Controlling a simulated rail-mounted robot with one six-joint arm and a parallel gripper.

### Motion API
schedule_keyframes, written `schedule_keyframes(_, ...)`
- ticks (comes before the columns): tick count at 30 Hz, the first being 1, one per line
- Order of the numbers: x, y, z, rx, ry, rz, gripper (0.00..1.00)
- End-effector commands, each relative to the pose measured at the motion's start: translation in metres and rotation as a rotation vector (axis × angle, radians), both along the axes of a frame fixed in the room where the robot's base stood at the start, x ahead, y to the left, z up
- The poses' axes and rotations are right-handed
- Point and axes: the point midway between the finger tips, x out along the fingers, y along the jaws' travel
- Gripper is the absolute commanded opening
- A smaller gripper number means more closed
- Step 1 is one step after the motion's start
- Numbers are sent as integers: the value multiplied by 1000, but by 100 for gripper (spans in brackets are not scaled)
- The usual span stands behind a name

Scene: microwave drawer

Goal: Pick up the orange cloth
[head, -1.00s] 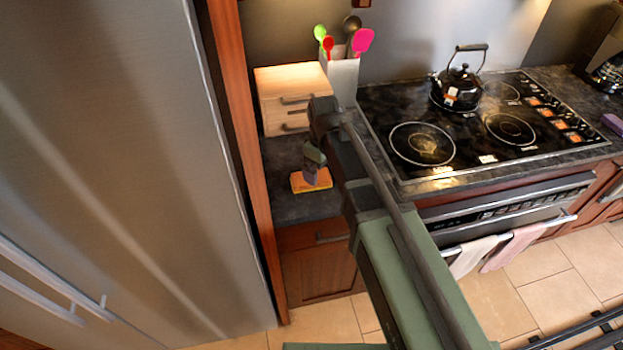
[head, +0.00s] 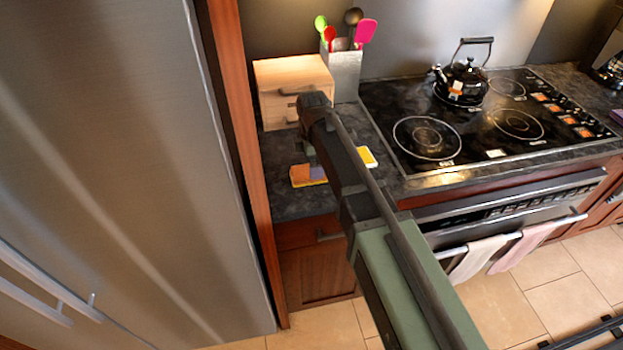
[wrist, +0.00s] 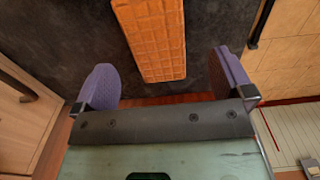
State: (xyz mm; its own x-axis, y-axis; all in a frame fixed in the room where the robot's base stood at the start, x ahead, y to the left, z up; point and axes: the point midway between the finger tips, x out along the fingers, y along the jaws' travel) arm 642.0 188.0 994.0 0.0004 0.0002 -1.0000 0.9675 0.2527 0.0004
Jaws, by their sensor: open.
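The orange cloth (head: 300,176) lies flat on the dark counter beside the fridge, partly hidden by my gripper in the head view. In the wrist view the orange cloth (wrist: 150,38) shows a waffle pattern and lies lengthwise, its near end between the two purple fingers. My gripper (wrist: 165,80) is open, with one finger on each side of the cloth and a gap of bare counter on both sides. Nothing is held. In the head view my gripper (head: 316,168) is largely hidden by my arm; its height above the cloth is unclear.
A wooden drawer box (head: 285,80) and a utensil holder (head: 346,75) stand behind the cloth. A yellow item (head: 367,157) lies right of my arm. The fridge (head: 120,150) closes off the left; the stove (head: 470,140) with a kettle (head: 462,82) is right.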

Motion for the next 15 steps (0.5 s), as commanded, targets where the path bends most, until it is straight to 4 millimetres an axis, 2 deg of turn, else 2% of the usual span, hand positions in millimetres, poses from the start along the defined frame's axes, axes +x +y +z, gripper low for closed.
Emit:
schedule_keyframes(1, 1, 1, -13, 0, 0, 0, 99)
schedule_keyframes(6, 2, 2, -48, 0, 0, 0, 99)
schedule_keyframes(8, 2, 2, -52, 0, 0, 0, 99)
schedule_keyframes(14, 2, 2, -48, 0, 0, -1, 99)
schedule_keyframes(15, 2, 2, -47, 0, 0, -1, 96)
